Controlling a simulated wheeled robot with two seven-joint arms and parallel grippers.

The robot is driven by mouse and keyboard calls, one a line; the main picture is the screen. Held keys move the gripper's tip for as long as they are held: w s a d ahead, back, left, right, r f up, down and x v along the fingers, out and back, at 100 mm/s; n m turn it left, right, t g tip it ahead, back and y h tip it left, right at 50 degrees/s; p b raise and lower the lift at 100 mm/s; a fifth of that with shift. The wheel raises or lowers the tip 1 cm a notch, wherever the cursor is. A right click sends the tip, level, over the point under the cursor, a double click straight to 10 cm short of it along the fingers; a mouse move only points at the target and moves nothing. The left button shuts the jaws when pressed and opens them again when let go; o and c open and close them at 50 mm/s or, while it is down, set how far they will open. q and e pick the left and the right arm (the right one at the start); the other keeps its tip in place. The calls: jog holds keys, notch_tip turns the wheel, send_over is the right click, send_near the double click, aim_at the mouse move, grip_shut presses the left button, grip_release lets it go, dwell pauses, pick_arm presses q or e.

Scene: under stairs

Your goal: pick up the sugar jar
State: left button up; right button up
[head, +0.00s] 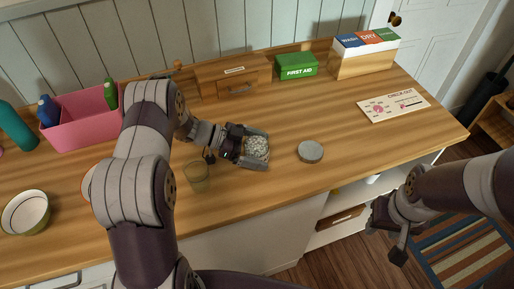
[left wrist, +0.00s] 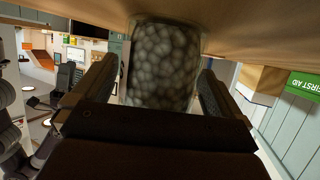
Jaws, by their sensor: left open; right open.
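The sugar jar (head: 257,147) is a clear jar filled with whitish lumps, standing on the wooden counter near the middle of the head view. My left gripper (head: 265,150) reaches it from the left, low over the counter, with one finger on each side of the jar. In the left wrist view the jar (left wrist: 163,65) sits between the two fingers, with a narrow gap showing at each side, so the gripper is open around it. My right gripper (head: 385,238) is open and empty, away from the jar, beyond the counter's front edge.
A grey round disc (head: 310,152) lies right of the jar. A clear glass (head: 197,176) stands close to my left gripper. A wooden box (head: 233,78), green first-aid box (head: 297,66) and pink bin (head: 82,122) line the back. A bowl (head: 26,213) stands at left.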

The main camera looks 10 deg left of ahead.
pick_arm(q)
jog(key=shift+s+a, duration=0.1)
jog(key=shift+c, duration=0.7)
jog(key=c, duration=1.1)
jog(key=shift+r, duration=0.15)
jog(key=shift+r+b, duration=0.35)
jog(key=shift+r, duration=4.5)
jog(key=shift+r, duration=0.1)
jog(key=o, duration=0.4)
jog(key=c, duration=0.9)
